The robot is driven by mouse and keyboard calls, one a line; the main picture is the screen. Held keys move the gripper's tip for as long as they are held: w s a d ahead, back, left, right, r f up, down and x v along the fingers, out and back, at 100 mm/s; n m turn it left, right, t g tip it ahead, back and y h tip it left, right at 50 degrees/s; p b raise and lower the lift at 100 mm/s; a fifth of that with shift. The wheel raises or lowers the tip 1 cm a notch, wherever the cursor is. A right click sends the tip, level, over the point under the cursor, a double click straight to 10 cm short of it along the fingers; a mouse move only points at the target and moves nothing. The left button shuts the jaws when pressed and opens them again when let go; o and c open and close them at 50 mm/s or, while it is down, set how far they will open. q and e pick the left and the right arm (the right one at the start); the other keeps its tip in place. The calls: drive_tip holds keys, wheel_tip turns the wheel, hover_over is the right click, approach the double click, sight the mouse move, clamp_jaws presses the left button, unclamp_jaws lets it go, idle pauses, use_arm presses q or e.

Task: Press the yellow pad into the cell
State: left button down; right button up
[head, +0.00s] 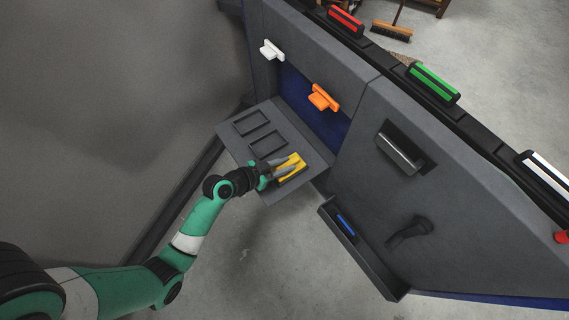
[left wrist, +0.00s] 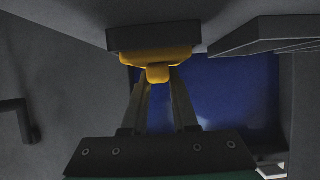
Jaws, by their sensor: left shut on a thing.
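The yellow pad (head: 297,160) is at the near-right cell of the grey shelf (head: 242,147) on the door. In the left wrist view the pad (left wrist: 133,57) lies against a dark raised frame (left wrist: 155,37), the rim of that cell. How deep it sits in the cell I cannot tell. My left gripper (head: 284,169) is shut on the small yellow knob of the pad, seen between the fingertips (left wrist: 159,80) in the left wrist view. The gripper hides part of the pad in the head view. My right gripper is out of view.
Two empty dark-framed cells (head: 251,122) are beside the pad on the shelf. White (head: 271,50) and orange (head: 322,97) pieces stick out of the door panel above. A tray with a blue piece (head: 345,225) is to the right. Red (head: 345,21) and green (head: 433,84) pieces sit along the top rail.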

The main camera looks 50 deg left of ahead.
use_arm(q)
drive_tip(key=shift+f+b, duration=0.4)
drive_tip(key=shift+f, duration=0.1)
drive_tip(key=c, duration=0.6)
unclamp_jaws()
drive_tip(key=shift+s, duration=0.1)
drive_tip(key=p+v, duration=0.2)
drive_tip(key=v, duration=0.6)
drive_tip(key=shift+s+a+r+p, duration=0.1)
drive_tip(key=shift+r+p, duration=0.1)
drive_tip(key=shift+p, duration=0.2)
drive_tip(key=p+v, duration=0.2)
drive_tip(key=shift+s+r, duration=0.2)
drive_tip(key=shift+s, duration=0.1)
drive_tip(key=shift+s+p, duration=0.15)
drive_tip(key=shift+p, duration=0.15)
drive_tip(key=shift+s, duration=0.1)
